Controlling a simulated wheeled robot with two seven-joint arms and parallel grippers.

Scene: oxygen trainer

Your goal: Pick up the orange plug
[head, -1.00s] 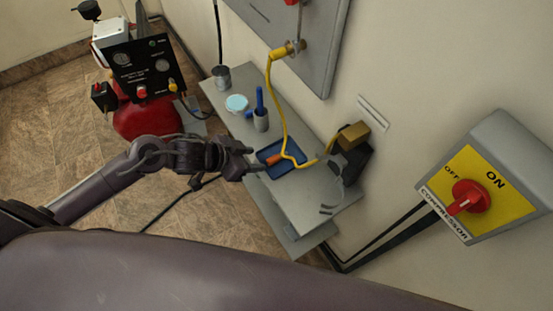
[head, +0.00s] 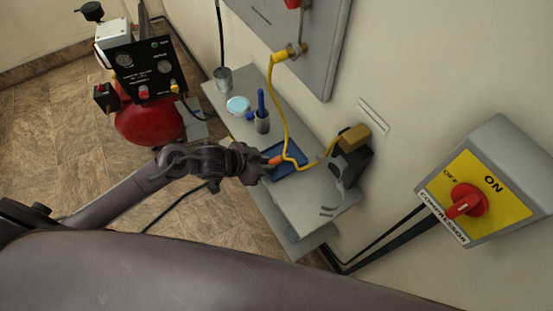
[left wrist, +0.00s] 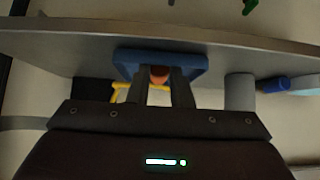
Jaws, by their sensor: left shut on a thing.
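The orange plug (head: 275,160) is at the end of the yellow hose (head: 286,130), over the blue tray (head: 297,152) on the grey shelf. My left gripper (head: 262,164) reaches it from the left and is shut on it. In the left wrist view, the plug (left wrist: 159,73) sits between the two fingers (left wrist: 160,88), with the blue tray (left wrist: 200,64) behind it. I cannot tell whether the plug touches the tray. My right gripper is not in view.
The grey shelf (head: 305,195) also holds a cup with a blue item (head: 262,120), a light-blue lidded jar (head: 238,105) and a metal can (head: 222,78). A brass-coloured block (head: 353,138) is by the wall. A red compressor (head: 150,122) stands left; a switch box (head: 480,190) is right.

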